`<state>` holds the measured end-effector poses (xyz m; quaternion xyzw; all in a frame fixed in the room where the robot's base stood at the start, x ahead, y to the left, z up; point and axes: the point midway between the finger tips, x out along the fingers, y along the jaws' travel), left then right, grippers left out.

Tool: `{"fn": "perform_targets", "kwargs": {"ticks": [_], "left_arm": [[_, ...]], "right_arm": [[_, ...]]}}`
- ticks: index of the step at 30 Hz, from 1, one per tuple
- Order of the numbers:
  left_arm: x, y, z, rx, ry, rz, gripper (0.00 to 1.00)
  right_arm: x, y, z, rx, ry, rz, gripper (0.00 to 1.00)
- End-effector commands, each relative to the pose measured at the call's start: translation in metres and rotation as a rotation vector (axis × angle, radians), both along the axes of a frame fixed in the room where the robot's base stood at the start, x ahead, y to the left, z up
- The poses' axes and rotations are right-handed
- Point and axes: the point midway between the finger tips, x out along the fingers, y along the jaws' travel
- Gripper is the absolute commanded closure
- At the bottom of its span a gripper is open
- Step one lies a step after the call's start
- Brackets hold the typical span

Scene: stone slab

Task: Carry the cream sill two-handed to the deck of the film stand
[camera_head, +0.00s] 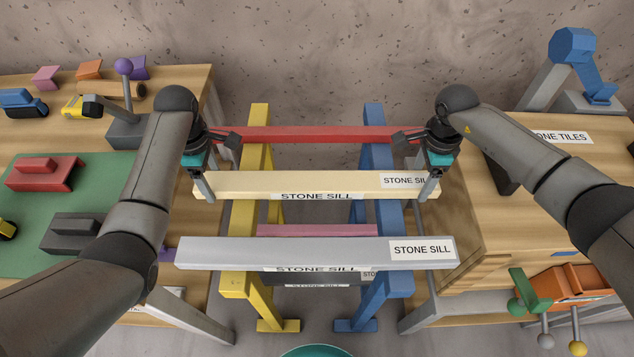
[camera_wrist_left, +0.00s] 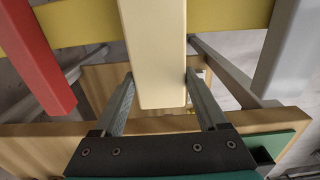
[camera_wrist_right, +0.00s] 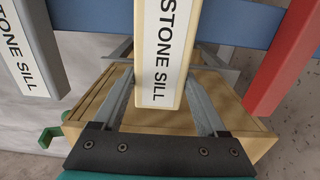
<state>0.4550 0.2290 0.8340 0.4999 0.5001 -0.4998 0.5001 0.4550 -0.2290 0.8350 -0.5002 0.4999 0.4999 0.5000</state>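The cream sill (camera_head: 330,182) is a long pale bar with a STONE SILL label on its top at the right end. It lies level across the yellow and blue trestles; whether it touches them I cannot tell. My left gripper (camera_head: 204,188) is at its left end, with the fingers against both long sides, as the left wrist view (camera_wrist_left: 160,78) shows. My right gripper (camera_head: 429,188) is at its right end, its fingers likewise against both sides in the right wrist view (camera_wrist_right: 160,80). Both appear shut on it. I cannot identify the film stand's deck.
A grey sill (camera_head: 300,253) lies in front of the cream one and a red bar (camera_head: 310,134) behind it. The yellow trestle (camera_head: 237,285) and blue trestle (camera_head: 395,285) stand below. Wooden tables stand left (camera_head: 190,85) and right (camera_head: 510,220), with several objects on them.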

Motion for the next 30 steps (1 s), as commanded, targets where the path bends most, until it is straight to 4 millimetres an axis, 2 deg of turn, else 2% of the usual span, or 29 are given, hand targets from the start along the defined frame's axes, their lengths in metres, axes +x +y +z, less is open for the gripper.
{"fn": "perform_targets", "kwargs": {"ticks": [2, 18, 30], "left_arm": [[0.0000, 0.0001, 0.0001, 0.000, 0.000, 0.000, 0.39], [0.0000, 0.0001, 0.0004, 0.000, 0.000, 0.000, 1.00], [0.0022, 0.0003, 0.0030, 0.000, -0.006, 0.000, 1.00]], "right_arm": [[0.0000, -0.0001, 0.0002, 0.000, 0.000, 0.000, 0.39], [0.0000, -0.0002, 0.0004, 0.000, 0.000, 0.000, 1.00], [0.0024, 0.0000, 0.0029, 0.002, -0.006, -0.001, 1.00]]}}
